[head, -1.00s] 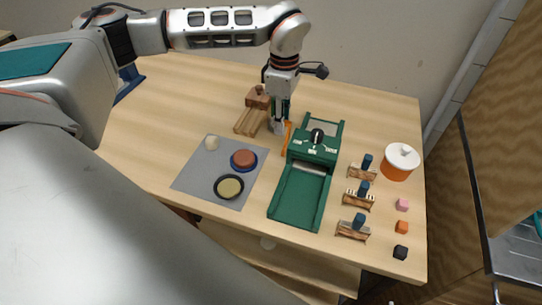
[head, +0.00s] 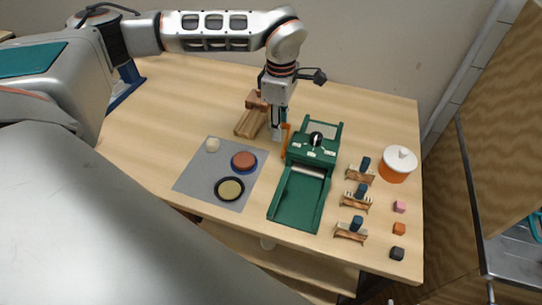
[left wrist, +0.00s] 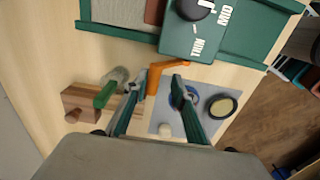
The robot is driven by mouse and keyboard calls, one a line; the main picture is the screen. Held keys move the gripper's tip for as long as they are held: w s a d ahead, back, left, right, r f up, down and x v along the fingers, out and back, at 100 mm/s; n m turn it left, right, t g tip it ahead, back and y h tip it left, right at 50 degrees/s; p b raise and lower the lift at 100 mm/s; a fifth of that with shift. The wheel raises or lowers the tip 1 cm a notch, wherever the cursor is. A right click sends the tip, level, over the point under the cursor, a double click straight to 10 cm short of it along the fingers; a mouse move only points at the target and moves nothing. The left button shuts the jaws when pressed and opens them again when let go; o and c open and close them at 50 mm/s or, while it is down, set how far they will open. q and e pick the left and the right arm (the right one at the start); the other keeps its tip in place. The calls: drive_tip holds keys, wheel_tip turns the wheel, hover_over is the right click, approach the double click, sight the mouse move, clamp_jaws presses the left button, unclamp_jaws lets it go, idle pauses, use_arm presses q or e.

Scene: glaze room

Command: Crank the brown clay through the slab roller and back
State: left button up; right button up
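The green slab roller (head: 302,190) stands right of the table's middle, with a dial on its housing (head: 314,150). Its orange crank (head: 286,141) is on the left side and shows clearly in the left wrist view (left wrist: 165,70). A reddish-brown piece of clay (left wrist: 153,12) shows at the roller's bed beside the housing in the left wrist view; most of it is hidden. My left gripper (head: 277,136) is beside the crank. In the left wrist view its fingers (left wrist: 166,75) are apart, with part of the crank between their tips. My right gripper is out of view.
A grey mat (head: 195,178) left of the roller holds a blue dish (head: 243,161) and a black dish (head: 229,189). Wooden blocks (head: 251,122) lie behind my gripper. Wooden tools (head: 351,230), a lidded pot (head: 398,165) and small cubes (head: 399,228) are at the right.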

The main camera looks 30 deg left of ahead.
use_arm(q)
drive_tip(key=shift+s, duration=0.4)
drive_tip(key=shift+s+d, duration=0.1)
drive_tip(key=shift+s+d+r, duration=0.15)
drive_tip(key=shift+s+r, duration=0.15)
drive_tip(key=shift+s, duration=0.2)
drive_tip(key=shift+s+d+r, duration=0.1)
drive_tip(key=shift+s+r, duration=0.15)
drive_tip(key=shift+s, duration=0.25)
drive_tip(key=shift+s+d+f, duration=0.1)
drive_tip(key=shift+s+d, duration=0.05)
drive_tip(key=shift+s, duration=0.55)
drive_tip(key=shift+s+d, duration=0.15)
drive_tip(key=shift+s, duration=0.55)
drive_tip(key=shift+s, duration=0.1)
